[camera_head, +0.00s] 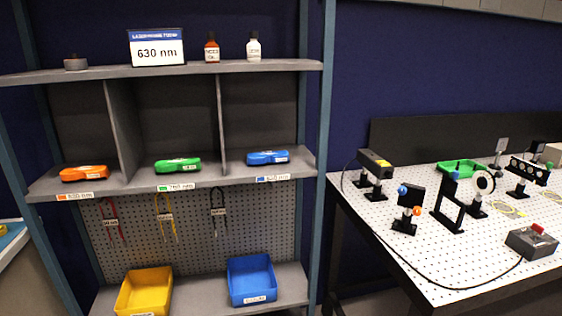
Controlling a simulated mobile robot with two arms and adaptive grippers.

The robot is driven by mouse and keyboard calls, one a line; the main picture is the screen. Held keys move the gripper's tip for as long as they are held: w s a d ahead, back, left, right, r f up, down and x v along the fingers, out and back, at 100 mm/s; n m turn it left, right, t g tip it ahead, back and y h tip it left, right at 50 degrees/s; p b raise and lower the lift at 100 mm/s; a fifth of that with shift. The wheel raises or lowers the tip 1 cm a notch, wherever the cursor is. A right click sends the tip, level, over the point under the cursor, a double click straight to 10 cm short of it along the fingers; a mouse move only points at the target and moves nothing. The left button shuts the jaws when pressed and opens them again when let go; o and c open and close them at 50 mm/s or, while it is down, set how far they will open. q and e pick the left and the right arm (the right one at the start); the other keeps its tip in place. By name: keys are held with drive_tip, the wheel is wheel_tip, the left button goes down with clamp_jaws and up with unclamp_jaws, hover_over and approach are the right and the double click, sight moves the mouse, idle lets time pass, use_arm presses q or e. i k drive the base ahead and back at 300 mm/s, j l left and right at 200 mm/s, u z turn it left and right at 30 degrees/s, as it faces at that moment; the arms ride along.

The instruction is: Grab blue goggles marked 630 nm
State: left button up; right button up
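A blue goggles case (267,157) lies in the right compartment of the middle shelf, above a small blue-marked label (273,178) too small to read surely. A green case (178,165) lies in the middle compartment and an orange case (84,173) in the left one, each with a label below. A sign reading "630 nm" (157,47) stands on the top shelf. I cannot read the markings on the cases. Neither of my grippers shows in the head view.
Upright dividers (223,125) separate the compartments. A yellow bin (144,292) and a blue bin (251,281) sit on the bottom shelf. Small bottles (212,48) stand above. An optics table (440,255) with mounts and a cable fills the right; a blue post (322,150) edges the shelf.

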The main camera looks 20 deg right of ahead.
sight(265, 157)
drive_tip(key=i+l+u, duration=0.1)
drive_tip(key=i+l, duration=0.25)
drive_tip(key=i, duration=0.2)
drive_tip(key=i+l, duration=0.4)
drive_tip(key=i, duration=0.15)
drive_tip(key=j+u, duration=0.05)
